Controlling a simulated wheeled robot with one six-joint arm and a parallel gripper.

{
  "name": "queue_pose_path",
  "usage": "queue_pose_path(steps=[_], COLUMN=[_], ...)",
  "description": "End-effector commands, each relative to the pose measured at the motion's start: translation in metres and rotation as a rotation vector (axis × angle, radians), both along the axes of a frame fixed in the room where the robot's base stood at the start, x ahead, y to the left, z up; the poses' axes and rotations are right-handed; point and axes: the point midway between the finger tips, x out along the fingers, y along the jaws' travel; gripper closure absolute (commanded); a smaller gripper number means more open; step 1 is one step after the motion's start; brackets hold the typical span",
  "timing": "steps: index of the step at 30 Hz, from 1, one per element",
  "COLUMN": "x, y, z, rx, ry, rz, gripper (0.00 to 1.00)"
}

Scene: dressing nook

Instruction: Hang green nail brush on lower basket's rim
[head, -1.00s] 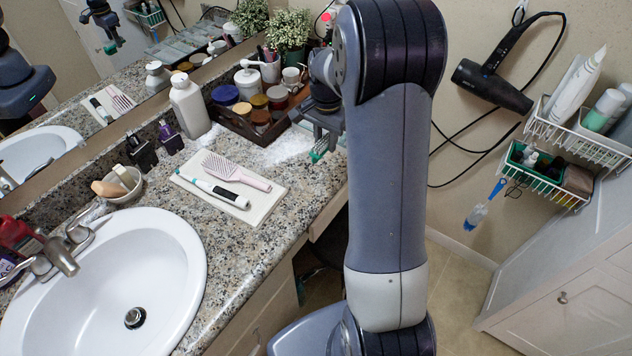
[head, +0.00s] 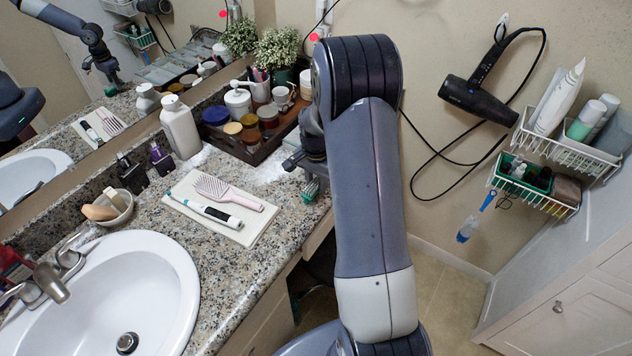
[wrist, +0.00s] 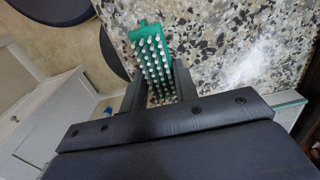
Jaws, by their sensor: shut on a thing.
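The green nail brush (wrist: 152,60) is between the fingers of my gripper (wrist: 158,88), its pale bristles facing the wrist camera. In the head view the brush (head: 311,190) shows as a small green piece under my gripper (head: 304,168), near the counter's front edge. My gripper is shut on it. The lower basket (head: 537,187) is a white wire basket on the right wall, well to the right of my gripper. It holds a green box (head: 524,174) and a brown item (head: 567,190). A blue brush (head: 467,228) hangs below its left end.
An upper wire basket (head: 566,150) with bottles sits just above the lower one. A hair dryer (head: 480,98) with a looping cord hangs left of them. The counter (head: 240,262) holds a dark tray (head: 250,150) of jars and a white mat (head: 262,222). Floor between counter and white cabinet (head: 570,300) looks clear.

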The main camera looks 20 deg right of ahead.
Motion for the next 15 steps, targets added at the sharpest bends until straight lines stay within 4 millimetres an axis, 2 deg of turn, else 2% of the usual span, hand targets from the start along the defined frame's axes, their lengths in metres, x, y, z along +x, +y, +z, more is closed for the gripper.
queue_pose_path(steps=[15], x=[-0.0001], y=[0.0], z=[-0.0069], rx=[0.0], ry=[0.0], rz=[0.0], gripper=[0.93])
